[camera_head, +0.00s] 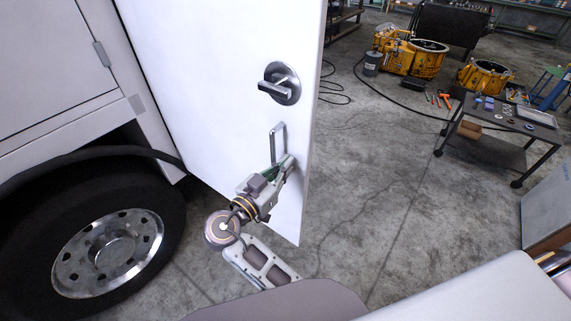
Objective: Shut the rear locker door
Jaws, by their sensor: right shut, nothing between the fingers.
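The white locker door (205,70) stands swung out from the white vehicle body (50,70) at the left. A round latch with a lever (282,84) is on its face. Below the latch is a metal pull handle (278,143). My right gripper (284,162) is shut with nothing between its fingers. Its tips are at the door face, just below and beside the pull handle; I cannot tell whether they touch the door. My left gripper is not in view.
A truck wheel (110,248) under a black fender is at the lower left. A dark cart (510,122) with small parts stands at the right. Yellow transmission housings (412,55) and cables lie at the back. Grey floor (380,220) right of the door is clear.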

